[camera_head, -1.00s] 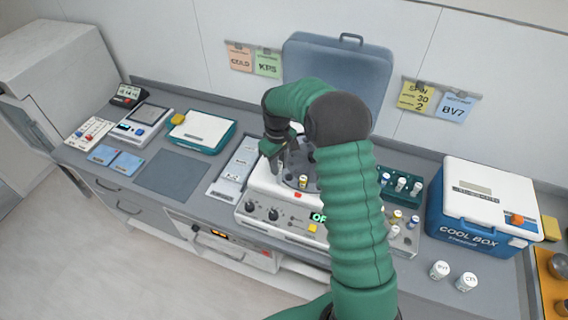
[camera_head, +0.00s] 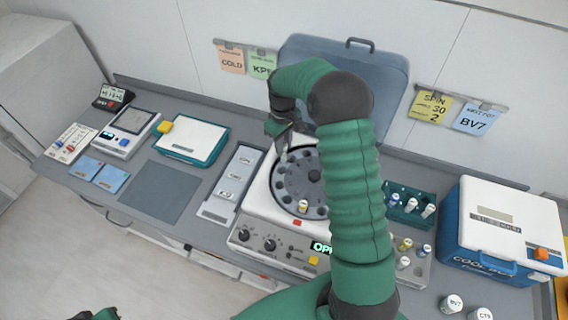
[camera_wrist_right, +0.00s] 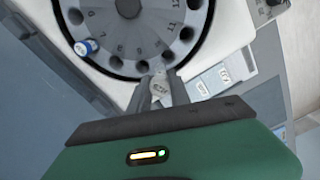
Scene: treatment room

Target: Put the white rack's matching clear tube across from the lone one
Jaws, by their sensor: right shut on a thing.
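The open centrifuge (camera_head: 262,205) stands mid-counter, with its grey numbered rotor (camera_head: 290,180) exposed. A lone small tube (camera_head: 303,206) sits in the rotor's near side; in the right wrist view it shows a blue-and-white top (camera_wrist_right: 87,47). My right gripper (camera_head: 284,132) is over the rotor's far left edge. In the right wrist view it is shut on a pale tube (camera_wrist_right: 160,86) at the rotor rim; whether the tube is in a hole is unclear. The white rack (camera_head: 418,272) holds several capped tubes to the right. My left gripper shows barely at the bottom left.
A dark green rack (camera_head: 404,216) with white-capped tubes stands behind the white rack. A blue cool box (camera_head: 500,235) is at the right, with two labelled vials (camera_head: 452,304) in front. My right arm hides part of the centrifuge. A grey mat (camera_head: 165,190) lies clear at left.

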